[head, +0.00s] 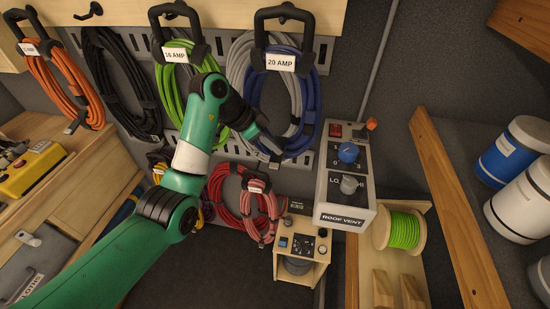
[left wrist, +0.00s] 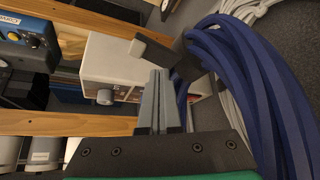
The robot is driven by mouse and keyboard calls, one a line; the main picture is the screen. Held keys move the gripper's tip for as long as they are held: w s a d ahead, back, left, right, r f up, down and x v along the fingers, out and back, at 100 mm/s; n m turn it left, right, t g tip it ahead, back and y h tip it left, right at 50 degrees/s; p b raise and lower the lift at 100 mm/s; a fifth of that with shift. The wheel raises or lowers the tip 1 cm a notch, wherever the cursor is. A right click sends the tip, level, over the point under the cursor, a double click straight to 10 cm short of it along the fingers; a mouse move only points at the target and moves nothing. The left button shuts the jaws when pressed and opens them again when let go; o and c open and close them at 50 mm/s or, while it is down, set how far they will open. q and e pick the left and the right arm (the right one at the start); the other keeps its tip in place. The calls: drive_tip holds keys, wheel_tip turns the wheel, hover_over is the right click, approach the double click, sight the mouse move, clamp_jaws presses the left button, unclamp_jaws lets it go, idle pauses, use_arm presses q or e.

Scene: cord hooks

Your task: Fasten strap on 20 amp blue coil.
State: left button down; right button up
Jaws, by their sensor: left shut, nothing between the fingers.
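The blue coil (head: 306,105) hangs from a black hook-shaped hanger (head: 284,14) with a white "20 AMP" label (head: 280,62). It also fills the right of the left wrist view (left wrist: 235,75). A black strap (left wrist: 180,58) with a pale grey end tab (left wrist: 138,48) sticks out beside the blue loops in the left wrist view. My left gripper (head: 274,148) is at the lower left of the blue coil. Its fingers (left wrist: 160,82) are shut and empty, just below the strap and near the loops. Whether they touch the strap, I cannot tell. My right gripper is out of view.
A grey coil (head: 243,65) hangs close beside and behind the blue one. A green coil (head: 172,85) hangs to the left. The roof vent box (head: 345,190) stands right of the blue coil. Red coils (head: 235,200) and a small wooden-cased device (head: 300,247) are below.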

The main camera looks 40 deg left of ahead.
sight(275, 158)
use_arm(q)
drive_tip(key=shift+f, duration=0.2)
idle(0.4)
drive_tip(key=shift+f, duration=1.8)
drive_tip(key=shift+d, duration=0.1)
